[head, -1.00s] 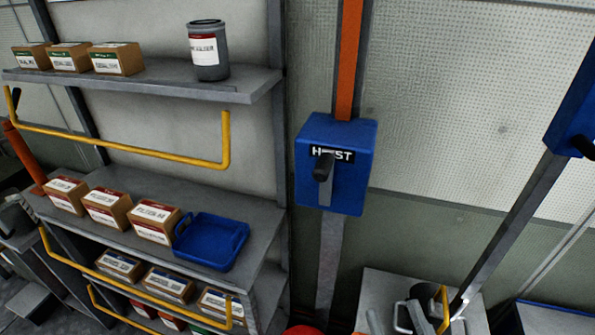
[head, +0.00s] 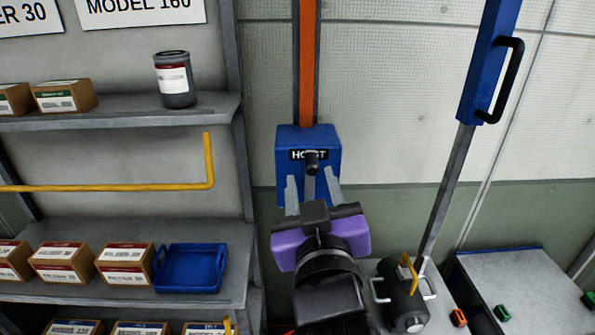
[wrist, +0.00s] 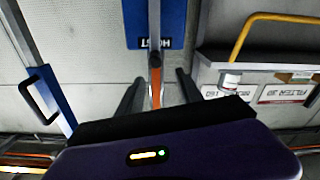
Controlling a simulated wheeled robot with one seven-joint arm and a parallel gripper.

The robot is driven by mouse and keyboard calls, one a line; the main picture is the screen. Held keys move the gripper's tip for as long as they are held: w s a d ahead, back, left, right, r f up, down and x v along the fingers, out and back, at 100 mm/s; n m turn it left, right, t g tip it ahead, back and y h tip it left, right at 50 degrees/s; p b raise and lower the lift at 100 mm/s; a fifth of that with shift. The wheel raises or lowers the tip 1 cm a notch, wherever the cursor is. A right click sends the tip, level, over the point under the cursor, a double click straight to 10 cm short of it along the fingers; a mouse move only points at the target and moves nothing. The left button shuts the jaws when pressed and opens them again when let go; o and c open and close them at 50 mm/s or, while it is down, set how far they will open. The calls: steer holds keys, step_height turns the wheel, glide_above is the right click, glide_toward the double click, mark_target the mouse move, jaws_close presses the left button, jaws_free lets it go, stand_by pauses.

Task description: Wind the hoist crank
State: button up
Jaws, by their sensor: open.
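The blue hoist box (head: 291,140) hangs on the wall below an orange strip. Its crank has a grey arm and a black knob (head: 312,160) in front of the label. My gripper (head: 311,182) is in front of the box, open and empty, with one grey finger on each side of the crank arm in the head view. In the wrist view, which is upside down, the crank knob (wrist: 155,60) lies ahead between the open fingers (wrist: 157,92). I cannot tell how much depth separates the fingertips from the crank; no contact is visible.
A shelf (head: 215,105) with boxes and a dark can (head: 174,80) stands left, with a yellow rail (head: 209,160) and a blue tray (head: 190,268). A blue lever with a black handle (head: 505,80) rises right. A dark cylinder (head: 405,298) sits below right.

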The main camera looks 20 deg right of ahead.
mark_target(312, 172)
steer(key=shift+d+f, duration=0.3)
steer(key=shift+f, duration=0.1)
steer(key=shift+w+d+f+g, duration=0.15)
steer(key=shift+g, duration=0.15)
steer(key=p+x, duration=0.2)
steer(key=x, duration=0.5)
steer(key=shift+w+d, duration=0.1)
steer(key=shift+w, duration=0.05)
steer(key=shift+c, duration=0.4)
jaws_close()
stand_by(0.4)
